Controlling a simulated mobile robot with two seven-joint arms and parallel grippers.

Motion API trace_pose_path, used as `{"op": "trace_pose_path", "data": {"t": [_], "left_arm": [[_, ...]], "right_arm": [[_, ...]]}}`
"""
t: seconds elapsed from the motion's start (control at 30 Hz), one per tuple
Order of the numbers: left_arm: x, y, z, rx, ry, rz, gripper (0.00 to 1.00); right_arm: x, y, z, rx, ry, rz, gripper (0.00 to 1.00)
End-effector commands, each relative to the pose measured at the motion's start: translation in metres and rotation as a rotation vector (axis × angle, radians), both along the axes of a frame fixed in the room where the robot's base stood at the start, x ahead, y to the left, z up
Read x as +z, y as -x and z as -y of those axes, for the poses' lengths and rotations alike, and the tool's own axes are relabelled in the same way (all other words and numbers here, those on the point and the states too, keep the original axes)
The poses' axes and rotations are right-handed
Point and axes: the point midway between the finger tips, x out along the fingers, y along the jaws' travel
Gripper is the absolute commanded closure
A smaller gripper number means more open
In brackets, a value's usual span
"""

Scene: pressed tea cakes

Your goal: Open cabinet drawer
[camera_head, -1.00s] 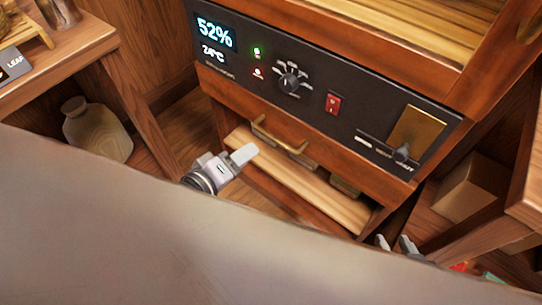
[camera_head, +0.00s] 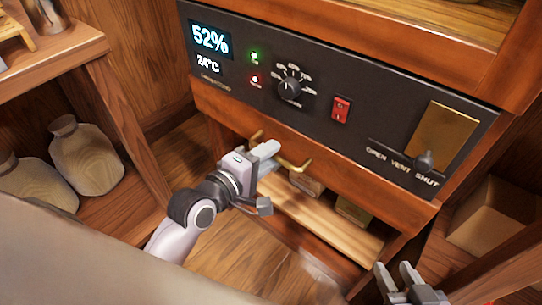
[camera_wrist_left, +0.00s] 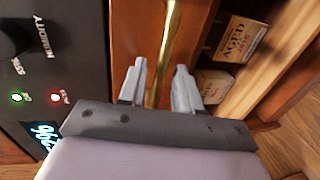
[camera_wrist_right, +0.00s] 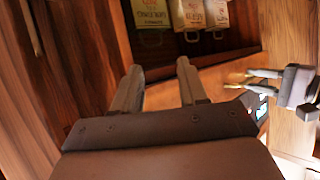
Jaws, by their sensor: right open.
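The wooden drawer front (camera_head: 345,164) lies below the cabinet's black control panel, with a brass bar handle (camera_head: 296,165) on it. In the left wrist view the brass handle (camera_wrist_left: 170,40) runs between the two fingers of my left gripper (camera_wrist_left: 160,80), nearer one finger. The left gripper (camera_head: 264,178) is open at the handle, with a gap left between the fingers; contact cannot be told. It partly covers the handle in the head view. My right gripper (camera_head: 397,272) is open and empty at the lower right, away from the handle.
Boxed tea cakes (camera_wrist_left: 238,38) sit on a light wooden shelf (camera_head: 325,220) below the handle. The control panel (camera_head: 315,88) has a knob, a red switch and a vent slider. Jars (camera_head: 85,155) stand on the left shelf. A cardboard box (camera_head: 492,220) is at right.

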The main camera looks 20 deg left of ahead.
Motion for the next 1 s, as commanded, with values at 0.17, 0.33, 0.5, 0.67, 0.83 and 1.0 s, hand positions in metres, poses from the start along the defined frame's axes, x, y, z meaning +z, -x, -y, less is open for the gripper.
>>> {"op": "trace_pose_path", "data": {"t": [0.17,0.33,0.5,0.67,0.83,1.0], "left_arm": [[-0.0027,-0.0108,0.0042,-0.001,-0.001,0.0,0.67],[-0.003,-0.0124,0.0049,-0.001,0.0,-0.001,0.67],[-0.0029,-0.0123,0.0048,-0.001,-0.001,-0.001,0.77],[-0.0029,-0.0121,0.0046,0.0,-0.001,-0.001,1.0],[-0.0028,-0.012,0.0045,0.0,-0.002,-0.002,1.0],[-0.0019,-0.0112,0.0041,0.0,-0.002,-0.002,1.0]], "right_arm": [[-0.0023,-0.0009,-0.0028,0.003,-0.019,-0.002,0.57],[-0.0021,-0.0008,-0.003,0.003,-0.022,-0.003,0.57],[-0.0019,-0.0009,-0.0032,0.004,-0.023,-0.003,0.57],[-0.0017,-0.001,-0.0033,0.004,-0.023,-0.003,0.57],[-0.0009,-0.0011,-0.0033,0.003,-0.022,-0.002,0.57],[0.0043,-0.0018,-0.0018,0.003,-0.009,0.004,0.57]]}}
